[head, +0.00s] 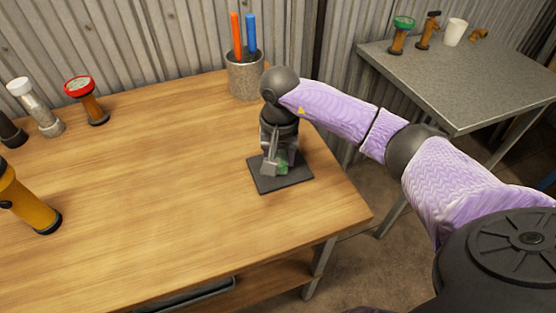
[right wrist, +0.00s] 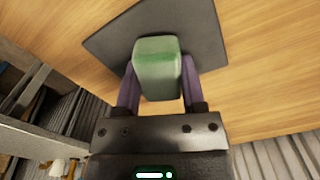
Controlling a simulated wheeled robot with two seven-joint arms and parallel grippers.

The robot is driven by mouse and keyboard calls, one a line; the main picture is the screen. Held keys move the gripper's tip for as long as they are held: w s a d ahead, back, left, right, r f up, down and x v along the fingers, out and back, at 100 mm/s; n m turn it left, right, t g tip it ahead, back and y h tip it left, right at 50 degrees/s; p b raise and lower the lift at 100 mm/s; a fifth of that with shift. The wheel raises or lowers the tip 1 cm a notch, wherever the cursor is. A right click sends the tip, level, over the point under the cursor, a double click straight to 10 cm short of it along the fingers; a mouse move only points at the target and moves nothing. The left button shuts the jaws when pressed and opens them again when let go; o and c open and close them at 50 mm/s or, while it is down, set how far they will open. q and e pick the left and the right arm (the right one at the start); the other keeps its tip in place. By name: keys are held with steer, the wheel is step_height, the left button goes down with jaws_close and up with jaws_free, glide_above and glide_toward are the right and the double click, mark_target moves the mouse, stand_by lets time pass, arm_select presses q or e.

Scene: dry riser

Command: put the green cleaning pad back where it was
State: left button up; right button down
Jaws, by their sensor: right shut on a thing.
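The green cleaning pad (right wrist: 157,68) is a small block between the fingers of my right gripper (right wrist: 157,92) in the right wrist view. My right gripper (head: 277,165) is shut on it. In the head view the green pad (head: 283,165) is mostly hidden by the gripper. It is over a dark grey square mat (head: 290,182) on the wooden table; whether it touches the mat I cannot tell. The mat also shows in the right wrist view (right wrist: 208,40). My left gripper is not in view.
A grey cup (head: 245,78) with an orange and a blue stick stands behind the gripper. Several torch-like fittings, one red-topped (head: 87,101) and one yellow (head: 28,202), are at the left. The wooden table's (head: 150,190) middle is clear. A grey side table (head: 470,85) holds more items.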

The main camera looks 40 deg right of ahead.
mark_target(279, 155)
steer(key=shift+f, duration=0.3)
steer(key=shift+f, duration=0.15)
steer(key=shift+c, duration=0.9)
jaws_free()
steer(key=shift+r, duration=0.35)
step_height(279, 155, up, 12)
steer(key=p, duration=0.4)
steer(key=shift+f, duration=0.15)
